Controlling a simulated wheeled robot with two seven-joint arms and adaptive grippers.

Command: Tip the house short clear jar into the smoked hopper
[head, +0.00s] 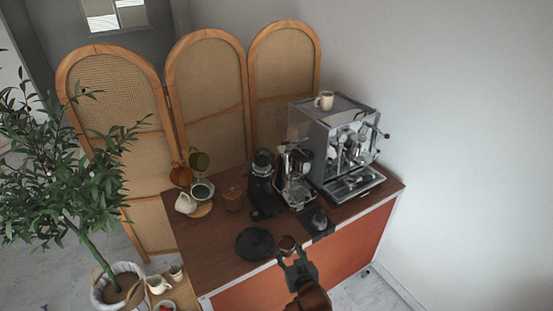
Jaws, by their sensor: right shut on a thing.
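My right gripper (297,259) comes in from the bottom edge and is shut on a small short jar (287,243) with dark brown contents. The jar looks upright at the front edge of the counter, just right of the round black mat. I cannot tell whether it touches the counter. A black grinder (261,185) stands farther back, with a dark smoked hopper (262,158) on top. The jar is in front of the hopper and apart from it. My left gripper is not in view.
A chrome machine (296,180) and a large espresso machine (347,150) stand right of the grinder. A black tamping mat (327,234) lies in front. The round black mat (254,243) is bare. A brown jar (233,199) and hanging mugs (199,162) stand left.

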